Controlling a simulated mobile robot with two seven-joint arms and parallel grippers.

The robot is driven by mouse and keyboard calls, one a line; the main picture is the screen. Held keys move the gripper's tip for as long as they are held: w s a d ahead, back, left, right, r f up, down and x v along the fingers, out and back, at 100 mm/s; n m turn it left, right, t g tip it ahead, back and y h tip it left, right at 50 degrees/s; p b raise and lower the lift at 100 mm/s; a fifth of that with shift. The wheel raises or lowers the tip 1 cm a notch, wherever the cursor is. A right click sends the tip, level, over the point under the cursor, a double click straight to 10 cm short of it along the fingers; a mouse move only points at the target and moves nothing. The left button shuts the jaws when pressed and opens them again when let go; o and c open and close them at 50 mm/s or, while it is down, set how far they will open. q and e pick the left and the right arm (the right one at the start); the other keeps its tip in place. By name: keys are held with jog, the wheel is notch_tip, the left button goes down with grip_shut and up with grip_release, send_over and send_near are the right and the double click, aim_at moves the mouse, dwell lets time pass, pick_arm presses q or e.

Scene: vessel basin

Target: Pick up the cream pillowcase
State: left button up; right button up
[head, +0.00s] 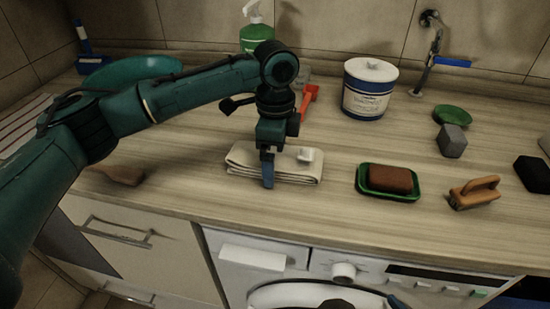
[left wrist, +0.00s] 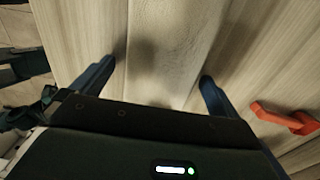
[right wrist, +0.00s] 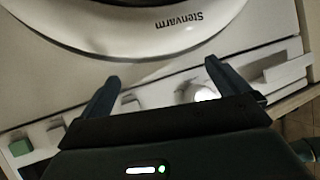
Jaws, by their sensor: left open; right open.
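The cream pillowcase (head: 240,163) lies folded flat on the wooden counter, near its front edge, in the head view. My left gripper (head: 267,172) points down in front of or over its middle; one blue finger overlaps the cloth, and contact cannot be told. My right gripper (right wrist: 162,72) is open and empty in front of the washing machine (right wrist: 150,55).
A small white block (head: 309,155) is at the cloth's right part. A red-orange tool (head: 309,98) lies behind; it also shows in the left wrist view (left wrist: 290,120). A green dish (head: 413,190) with a brown sponge (head: 390,178) and a wooden-handled brush (head: 474,191) stand right.

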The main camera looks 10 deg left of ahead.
pick_arm(q)
jog(key=shift+c, duration=0.6)
jog(key=c, duration=1.1)
jog(key=shift+r, duration=0.1)
